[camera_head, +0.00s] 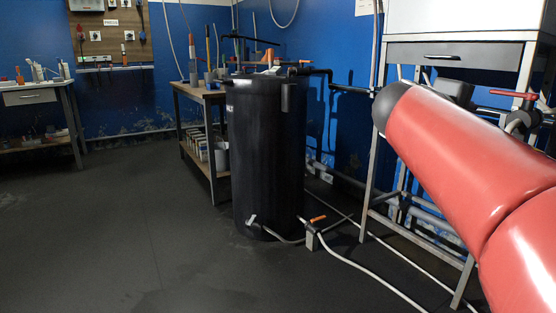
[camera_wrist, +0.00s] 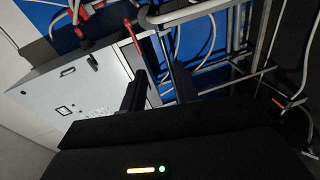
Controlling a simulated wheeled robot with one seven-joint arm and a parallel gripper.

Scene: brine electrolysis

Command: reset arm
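My gripper (camera_wrist: 146,38) shows in the wrist view, with its two dark fingers apart and nothing visible held between them. Beyond the fingers are a metal frame, pipes and a blue wall. In the head view my red arm reaches in from the lower right, across the front of a metal stand. My gripper does not show in the head view.
A tall black tank (camera_head: 268,155) stands mid-floor, with a valve and hose (camera_head: 355,262) at its foot. The metal stand (camera_head: 372,190) is at the right. A grey-white cabinet (camera_wrist: 75,90) fills the wrist view's left. The left floor is clear.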

